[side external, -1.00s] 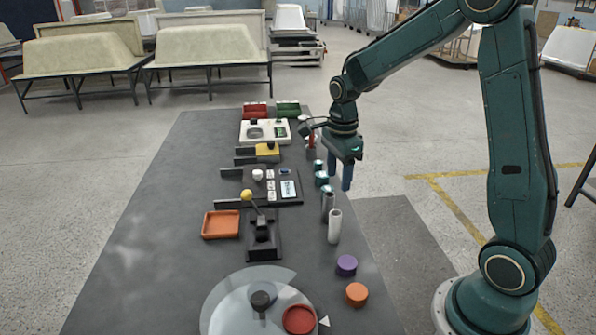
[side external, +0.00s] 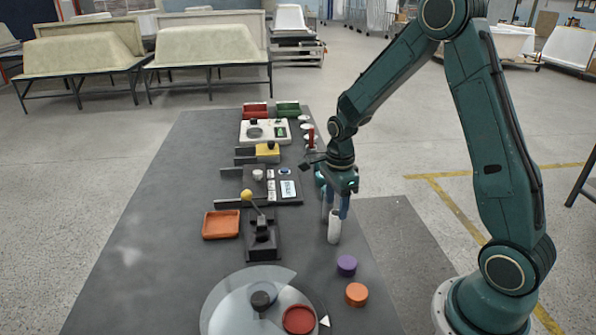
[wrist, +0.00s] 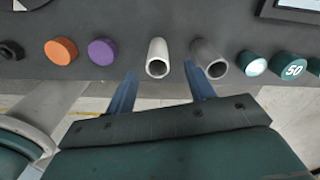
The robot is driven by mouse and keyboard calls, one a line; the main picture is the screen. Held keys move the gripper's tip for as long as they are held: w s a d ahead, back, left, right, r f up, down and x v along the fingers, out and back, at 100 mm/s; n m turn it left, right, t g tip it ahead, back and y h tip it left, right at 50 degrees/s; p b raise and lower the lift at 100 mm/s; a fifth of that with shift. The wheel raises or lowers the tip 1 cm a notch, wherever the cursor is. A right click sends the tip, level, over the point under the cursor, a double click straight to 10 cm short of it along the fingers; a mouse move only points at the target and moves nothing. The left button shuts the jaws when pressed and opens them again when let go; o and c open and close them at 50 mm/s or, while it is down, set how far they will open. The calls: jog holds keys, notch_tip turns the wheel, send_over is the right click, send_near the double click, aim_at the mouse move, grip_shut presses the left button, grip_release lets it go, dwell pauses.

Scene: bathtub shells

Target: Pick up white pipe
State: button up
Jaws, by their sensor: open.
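The white pipe (side external: 334,229) stands upright near the right edge of the dark table in the side view. It also shows in the wrist view (wrist: 158,52), with its open end toward the camera. My gripper (side external: 336,210) is open and empty, pointing down at the pipe's upper part. In the wrist view, my gripper's blue fingertips (wrist: 160,70) lie on either side of the white pipe in the picture; contact cannot be told. The grey pipe (wrist: 207,56) stands just right of it there, close to the right finger. In the side view my fingers mostly hide the grey pipe.
A purple disc (side external: 346,265) and an orange disc (side external: 356,294) lie nearer the camera. Green weights (wrist: 290,66) stand beyond the grey pipe. A lever box (side external: 263,240) and an orange tray (side external: 221,224) are to the left. The table's right edge is close.

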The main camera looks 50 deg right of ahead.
aim_at(336, 213)
jog(key=shift+f, duration=0.15)
jog(key=shift+s+a+f, duration=0.1)
jog(key=shift+f, duration=2.5)
jog(key=c, duration=1.1)
